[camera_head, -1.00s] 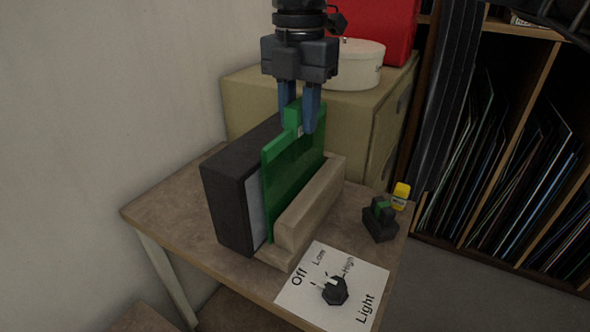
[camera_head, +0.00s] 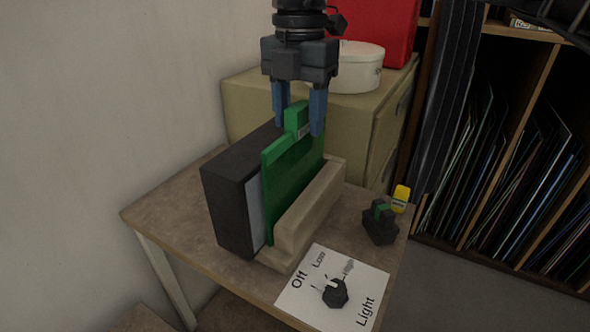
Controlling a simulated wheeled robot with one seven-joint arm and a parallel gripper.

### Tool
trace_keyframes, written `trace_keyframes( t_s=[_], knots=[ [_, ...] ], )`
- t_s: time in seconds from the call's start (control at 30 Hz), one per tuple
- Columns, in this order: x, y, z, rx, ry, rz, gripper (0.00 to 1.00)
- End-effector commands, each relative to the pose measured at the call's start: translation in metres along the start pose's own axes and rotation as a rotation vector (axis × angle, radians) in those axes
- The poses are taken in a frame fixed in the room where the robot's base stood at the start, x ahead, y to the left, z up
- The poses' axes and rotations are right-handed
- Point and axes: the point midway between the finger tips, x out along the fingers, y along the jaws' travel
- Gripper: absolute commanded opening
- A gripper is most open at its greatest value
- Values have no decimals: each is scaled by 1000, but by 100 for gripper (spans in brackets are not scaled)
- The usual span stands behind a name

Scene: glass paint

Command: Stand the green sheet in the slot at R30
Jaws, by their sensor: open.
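The green sheet (camera_head: 291,187) stands upright in the slot of a beige holder (camera_head: 313,213), between the holder's front wall and a dark box with a pale front face. A raised green tab (camera_head: 296,118) with a small label tops the sheet. My gripper (camera_head: 298,128) is open, its two blue fingers on either side of the tab with visible gaps. The sheet's lower edge is hidden behind the holder's front wall. No R30 mark is readable in this view.
The dark box (camera_head: 231,200) stands left of the sheet. A paper with a dial (camera_head: 336,292) lies in front, marked Off, Low, High, Light. A small black device (camera_head: 379,222) with a yellow tag (camera_head: 401,198) stands right. A tan cabinet (camera_head: 350,125) stands behind.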

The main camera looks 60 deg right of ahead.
Motion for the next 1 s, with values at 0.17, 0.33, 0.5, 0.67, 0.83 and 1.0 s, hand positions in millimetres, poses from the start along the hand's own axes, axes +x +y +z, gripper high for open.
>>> trace_keyframes(
  t_s=[0.17, 0.33, 0.5, 0.67, 0.83, 1.0],
  knots=[
    [-15, 0, 0, 1, 0, 0, 51],
    [-28, 0, 0, 1, -1, 1, 51],
    [-40, 0, 0, 1, -1, 0, 51],
    [-51, 0, 0, 1, -1, 0, 51],
    [-62, 0, 0, 1, -1, 0, 51],
    [-67, 0, 0, 0, 0, 0, 51]
  ],
)
